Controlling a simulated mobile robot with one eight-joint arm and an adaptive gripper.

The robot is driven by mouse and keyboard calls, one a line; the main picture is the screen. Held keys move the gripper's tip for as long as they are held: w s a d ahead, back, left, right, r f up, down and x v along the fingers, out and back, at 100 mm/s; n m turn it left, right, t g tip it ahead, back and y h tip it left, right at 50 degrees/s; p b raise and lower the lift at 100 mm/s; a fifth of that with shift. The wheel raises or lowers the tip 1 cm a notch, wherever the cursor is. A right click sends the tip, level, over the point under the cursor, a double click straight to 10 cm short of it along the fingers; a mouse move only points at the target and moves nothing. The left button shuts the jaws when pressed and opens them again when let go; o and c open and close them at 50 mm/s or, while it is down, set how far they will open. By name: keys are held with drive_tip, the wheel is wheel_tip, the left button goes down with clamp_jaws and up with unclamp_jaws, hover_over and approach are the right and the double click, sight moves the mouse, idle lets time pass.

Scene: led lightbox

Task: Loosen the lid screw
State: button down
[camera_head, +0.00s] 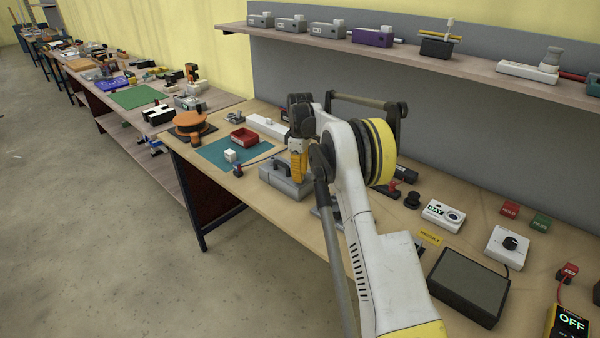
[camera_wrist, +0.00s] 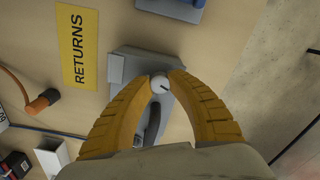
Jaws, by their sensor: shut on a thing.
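The lid screw (camera_wrist: 160,85) shows in the wrist view as a small round pale head with a short dark mark on it. My gripper (camera_wrist: 160,84) has its two yellow ribbed fingers closed on it, one from each side. Below it lies a grey box (camera_wrist: 178,108) with a dark curved handle (camera_wrist: 153,128). In the head view the grey box (camera_head: 284,183) sits on the bench, and my gripper (camera_head: 297,168) points down at its right end. The screw is hidden there behind my gripper. My fingers and palm cover part of the box in the wrist view.
A yellow RETURNS label (camera_wrist: 78,45) lies on the bench beside the box. A dark panel (camera_head: 468,285) and white knob unit (camera_head: 507,246) stand at the right.

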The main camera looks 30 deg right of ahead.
drive_tip(key=shift+n+p, duration=0.3)
drive_tip(key=shift+n, duration=1)
drive_tip(key=c, duration=1.2)
unclamp_jaws()
wheel_tip(320, 180, up, 12)
